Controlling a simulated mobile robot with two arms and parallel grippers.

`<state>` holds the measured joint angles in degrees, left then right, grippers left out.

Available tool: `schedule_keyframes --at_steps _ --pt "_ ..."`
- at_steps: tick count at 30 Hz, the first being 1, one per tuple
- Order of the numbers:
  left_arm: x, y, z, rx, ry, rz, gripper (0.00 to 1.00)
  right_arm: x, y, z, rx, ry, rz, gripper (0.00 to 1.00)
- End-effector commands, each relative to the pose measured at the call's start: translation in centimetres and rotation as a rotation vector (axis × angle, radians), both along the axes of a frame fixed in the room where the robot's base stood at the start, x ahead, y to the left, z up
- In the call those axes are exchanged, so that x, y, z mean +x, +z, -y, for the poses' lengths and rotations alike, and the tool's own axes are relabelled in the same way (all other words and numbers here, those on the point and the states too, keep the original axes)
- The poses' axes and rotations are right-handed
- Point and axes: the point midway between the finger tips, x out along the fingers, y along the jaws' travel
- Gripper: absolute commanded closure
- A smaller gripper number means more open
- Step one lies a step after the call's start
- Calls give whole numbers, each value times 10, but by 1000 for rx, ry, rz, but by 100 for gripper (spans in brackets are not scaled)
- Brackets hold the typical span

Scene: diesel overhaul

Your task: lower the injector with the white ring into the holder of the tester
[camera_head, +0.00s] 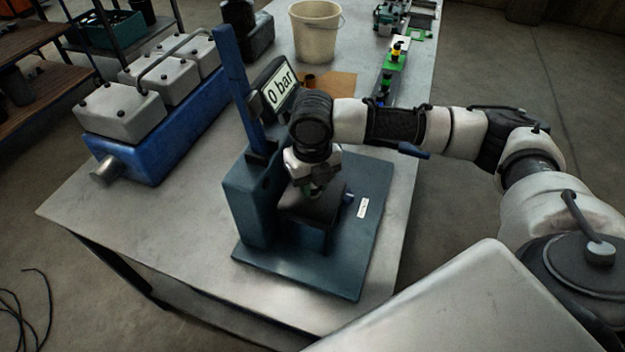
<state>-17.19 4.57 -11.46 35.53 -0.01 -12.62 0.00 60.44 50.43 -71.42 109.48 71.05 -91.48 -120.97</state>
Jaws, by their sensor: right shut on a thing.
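The tester (247,212) stands on the near part of the metal table, with a teal body and base plate, a blue upright lever and a display reading 0 bar (280,88). My right gripper (314,194) points down over the base plate, beside the tester's body. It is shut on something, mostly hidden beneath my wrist. I cannot make out a white ring or the injector's lower end. A dark block (312,207) lies right under the gripper; whether the injector touches the holder is hidden. My left gripper is not in view.
A blue engine block (160,130) with grey covers stands at the left. A cream bucket (315,32) and a brown mat (335,84) lie behind the tester. The table's near left corner is clear.

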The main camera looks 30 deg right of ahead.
Motion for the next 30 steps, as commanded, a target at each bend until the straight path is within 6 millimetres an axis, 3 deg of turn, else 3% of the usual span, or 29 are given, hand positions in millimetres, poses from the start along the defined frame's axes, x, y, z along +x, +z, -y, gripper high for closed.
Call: schedule_keyframes --at_steps 14,15,18,20,26,30 --pt "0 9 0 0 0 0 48 0 1 0 0 0 1 100" --pt "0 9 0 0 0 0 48 0 1 0 0 0 1 69" --pt "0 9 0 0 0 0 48 0 1 0 0 0 1 53" --pt "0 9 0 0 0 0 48 0 1 0 0 0 1 45" --pt "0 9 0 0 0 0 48 0 0 0 -1 0 -1 43" --pt "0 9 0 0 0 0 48 0 0 0 -1 0 -1 24"
